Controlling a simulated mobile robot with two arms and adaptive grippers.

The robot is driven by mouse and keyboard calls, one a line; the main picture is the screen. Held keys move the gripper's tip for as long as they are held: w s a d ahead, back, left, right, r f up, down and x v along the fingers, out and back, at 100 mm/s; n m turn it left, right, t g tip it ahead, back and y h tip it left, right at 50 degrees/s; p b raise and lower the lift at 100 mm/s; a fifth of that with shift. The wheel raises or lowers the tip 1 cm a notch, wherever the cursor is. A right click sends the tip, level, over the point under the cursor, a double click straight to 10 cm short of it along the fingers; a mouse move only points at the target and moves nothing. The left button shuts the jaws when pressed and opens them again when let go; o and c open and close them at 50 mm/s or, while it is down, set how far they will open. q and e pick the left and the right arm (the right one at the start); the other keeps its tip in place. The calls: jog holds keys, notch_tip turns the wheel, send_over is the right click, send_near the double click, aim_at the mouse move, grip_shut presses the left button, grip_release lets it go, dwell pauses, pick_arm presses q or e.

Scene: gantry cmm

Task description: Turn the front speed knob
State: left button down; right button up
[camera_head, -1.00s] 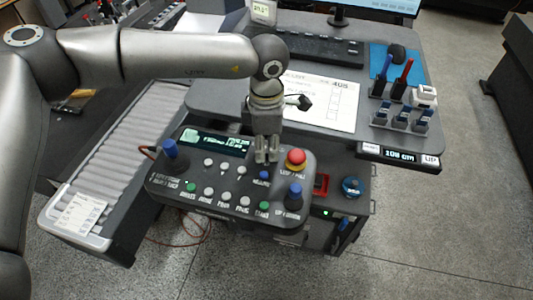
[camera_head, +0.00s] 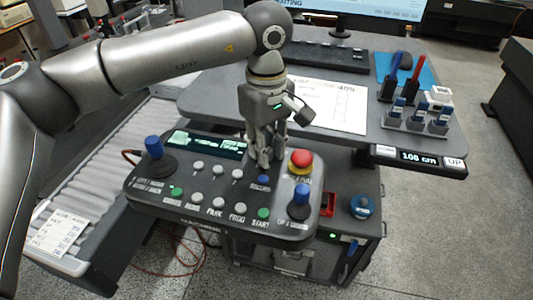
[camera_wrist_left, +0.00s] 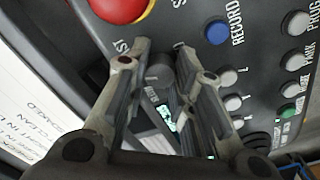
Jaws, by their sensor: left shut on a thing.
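The grey control panel (camera_head: 222,211) stands in the middle of the head view, with a lit display, two blue-topped joysticks and several buttons. My left gripper (camera_head: 265,163) points down at its far edge, between the display and the red emergency stop. In the left wrist view, a round dark grey knob (camera_wrist_left: 159,70) sits between the two fingers of the left gripper (camera_wrist_left: 166,69), and the gripper is shut on it. Partly covered lettering lies around the knob. The fingers hide the knob in the head view. My right gripper is not in view.
The red emergency stop (camera_head: 301,160) is close to the right of the gripper, and a blue-topped joystick (camera_head: 301,198) stands in front of it. A blue button (camera_head: 264,181) is just before the fingers. Behind are a desk, a paper sheet (camera_head: 331,103) and a keyboard (camera_head: 318,54).

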pick_arm(q)
jog(key=m+b, duration=0.1)
jog(key=m, duration=0.2)
jog(key=shift+r+m+b, duration=0.1)
jog(key=shift+m+b, duration=0.4)
jog(key=shift+m, duration=0.8)
jog(key=c, duration=1.2)
grip_release()
jog(key=shift+w, duration=0.1)
jog(key=shift+d, duration=0.25)
jog(key=shift+a, duration=0.1)
jog(key=shift+r, duration=0.1)
